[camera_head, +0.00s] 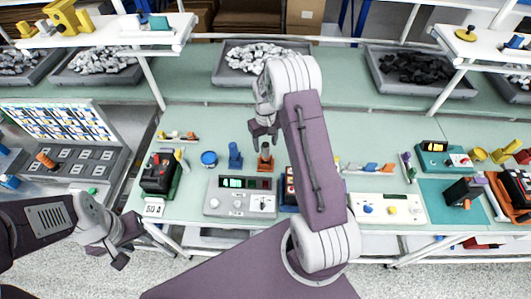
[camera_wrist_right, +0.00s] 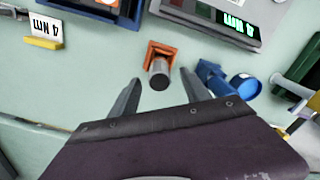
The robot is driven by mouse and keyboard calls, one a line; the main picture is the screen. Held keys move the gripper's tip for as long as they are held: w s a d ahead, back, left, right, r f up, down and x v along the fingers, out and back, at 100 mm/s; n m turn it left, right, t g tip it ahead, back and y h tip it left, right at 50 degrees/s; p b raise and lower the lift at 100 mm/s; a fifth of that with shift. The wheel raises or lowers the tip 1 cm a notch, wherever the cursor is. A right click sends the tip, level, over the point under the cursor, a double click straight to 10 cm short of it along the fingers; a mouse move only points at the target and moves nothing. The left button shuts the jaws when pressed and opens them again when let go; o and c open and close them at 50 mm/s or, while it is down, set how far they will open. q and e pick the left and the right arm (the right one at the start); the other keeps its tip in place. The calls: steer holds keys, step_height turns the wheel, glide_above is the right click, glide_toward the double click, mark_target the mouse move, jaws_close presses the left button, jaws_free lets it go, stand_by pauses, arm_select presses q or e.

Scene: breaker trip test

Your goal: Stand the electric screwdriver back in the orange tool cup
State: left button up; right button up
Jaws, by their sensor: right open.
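The orange tool cup (camera_head: 265,167) stands on the green bench near the middle, and it also shows in the right wrist view (camera_wrist_right: 156,48). A dark grey cylinder, apparently the electric screwdriver (camera_wrist_right: 160,76), stands upright in it; its top also shows in the head view (camera_head: 265,150). My right gripper (camera_head: 264,135) is open just above it. In the right wrist view its fingers (camera_wrist_right: 160,91) are apart, with the cylinder's top between and slightly ahead of the tips, seemingly untouched. My left gripper (camera_head: 127,244) is open and empty at the bench's front left.
A blue holder (camera_head: 235,156) and a round blue piece (camera_head: 209,158) stand left of the cup. A grey meter box (camera_head: 240,198) with a green display sits in front. A black breaker (camera_head: 160,174) stands to the left. Bins of parts (camera_head: 240,75) line the back.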

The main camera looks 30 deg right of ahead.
step_height(320, 180, up, 2)
steer(key=shift+r, duration=0.1)
stand_by(0.6)
steer(key=shift+a, duration=0.1)
steer(key=s+a+r+n+t+b, duration=0.2)
steer(key=s+a+r+b, duration=0.35)
steer(key=a, duration=0.35)
steer(key=s+a+f+m, duration=0.1)
steer(key=s+f, duration=0.1)
steer(key=s, duration=0.4)
steer(key=s+f, duration=0.1)
steer(key=s, duration=0.6)
steer(key=shift+a+f+m+g, duration=0.35)
steer(key=shift+a+m+g, duration=0.05)
